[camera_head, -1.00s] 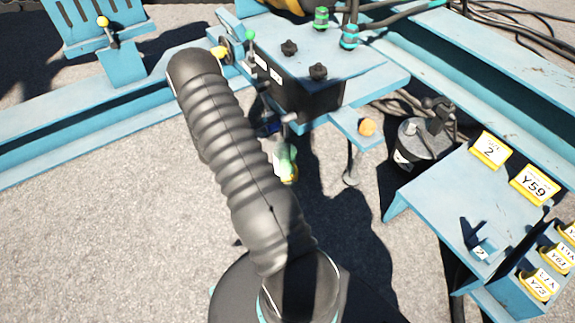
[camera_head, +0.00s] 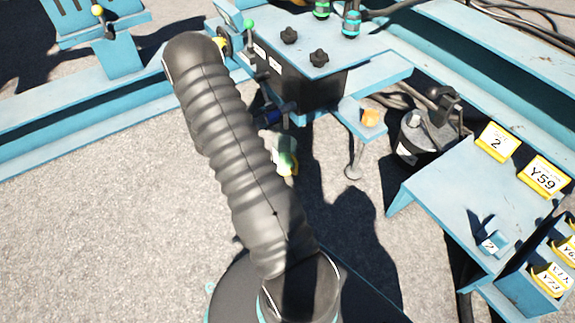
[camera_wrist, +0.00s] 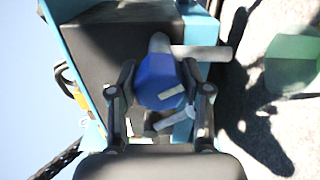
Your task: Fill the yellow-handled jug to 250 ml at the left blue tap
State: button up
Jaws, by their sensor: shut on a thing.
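The blue tap (camera_wrist: 160,82) has a faceted blue knob and a grey body, set against a dark box front. In the wrist view it sits between the two dark fingers of my gripper (camera_wrist: 160,95), which are shut on it. In the head view part of the blue tap (camera_head: 268,117) shows beside my arm. A blurred green translucent shape (camera_wrist: 293,62) at the right of the wrist view may be the jug. Its fill level is unreadable.
The dark box with a blue top (camera_head: 310,55) carries two black knobs. An orange knob (camera_head: 370,117) sits on a blue ledge to the right. A round black device (camera_head: 427,135) and a blue table (camera_head: 455,195) with yellow labels stand farther right. Bare ground (camera_head: 100,230) lies at left.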

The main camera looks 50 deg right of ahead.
jog(key=shift+f+m, duration=0.1)
jog(key=shift+m, duration=1.5)
jog(key=m, duration=0.3)
jog(key=o, duration=1.6)
jog(key=shift+a, duration=0.15)
jog(key=shift+v, duration=2.9)
jog(key=shift+n, duration=0.3)
